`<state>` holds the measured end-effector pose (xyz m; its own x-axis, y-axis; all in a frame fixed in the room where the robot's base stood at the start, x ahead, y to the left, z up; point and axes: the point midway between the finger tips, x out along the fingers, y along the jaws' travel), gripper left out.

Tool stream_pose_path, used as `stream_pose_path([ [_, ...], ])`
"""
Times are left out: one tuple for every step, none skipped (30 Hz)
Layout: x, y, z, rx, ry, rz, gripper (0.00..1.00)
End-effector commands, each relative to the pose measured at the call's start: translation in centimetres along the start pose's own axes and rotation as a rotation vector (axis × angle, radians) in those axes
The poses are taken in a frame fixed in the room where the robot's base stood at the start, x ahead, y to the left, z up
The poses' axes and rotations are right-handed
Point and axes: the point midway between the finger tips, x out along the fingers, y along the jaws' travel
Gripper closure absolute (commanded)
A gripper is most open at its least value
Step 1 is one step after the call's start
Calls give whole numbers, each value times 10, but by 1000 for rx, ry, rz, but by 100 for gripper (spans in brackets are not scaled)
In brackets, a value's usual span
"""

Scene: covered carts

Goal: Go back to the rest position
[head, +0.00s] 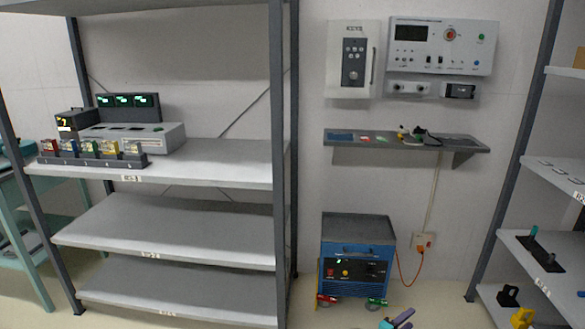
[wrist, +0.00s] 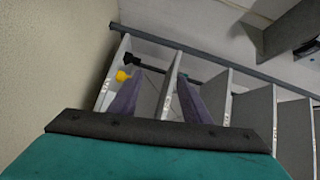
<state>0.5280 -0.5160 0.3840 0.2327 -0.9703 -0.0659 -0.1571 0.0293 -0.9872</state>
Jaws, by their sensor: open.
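My gripper (wrist: 158,80) shows in the wrist view as two purple fingers, spread apart with nothing between them. They point toward a rack with pale shelves, which appears turned on its side in that view. In the head view only purple and teal tips of my gripper (head: 398,319) show at the bottom edge, over the floor in front of the blue cart. The rest of my arm is out of that view.
A blue cart (head: 358,262) stands against the wall, with an orange cable to a socket. A left rack (head: 180,246) holds a device and several coloured items. A right rack (head: 553,183) holds black and yellow objects low down. A wall shelf (head: 350,141) holds small items.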

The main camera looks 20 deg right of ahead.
Motion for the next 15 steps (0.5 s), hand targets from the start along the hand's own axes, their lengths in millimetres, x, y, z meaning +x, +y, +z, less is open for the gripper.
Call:
stream_pose_path([
  [-16, -15, 18, -22, -58, 6, 56],
  [-24, -18, 30, -35, -93, 9, 56],
  [-35, -22, 45, -55, -140, 14, 56],
  [-44, -25, 56, -70, -175, 18, 56],
  [-53, -28, 67, -88, -212, 22, 56],
  [-66, -31, 82, -111, -261, 27, 56],
  [-76, -34, 93, -130, -299, 31, 56],
  [-86, -35, 103, -149, -338, 36, 56],
  [-101, -37, 117, -176, -389, 42, 56],
  [-112, -39, 127, -197, -427, 47, 56],
  [-124, -40, 136, -219, -466, 51, 56],
  [-139, -41, 148, -250, -518, 57, 56],
  [-152, -41, 157, -273, -558, 61, 56],
  [-164, -42, 165, -297, -597, 67, 56],
  [-182, -42, 176, -331, -651, 72, 56],
])
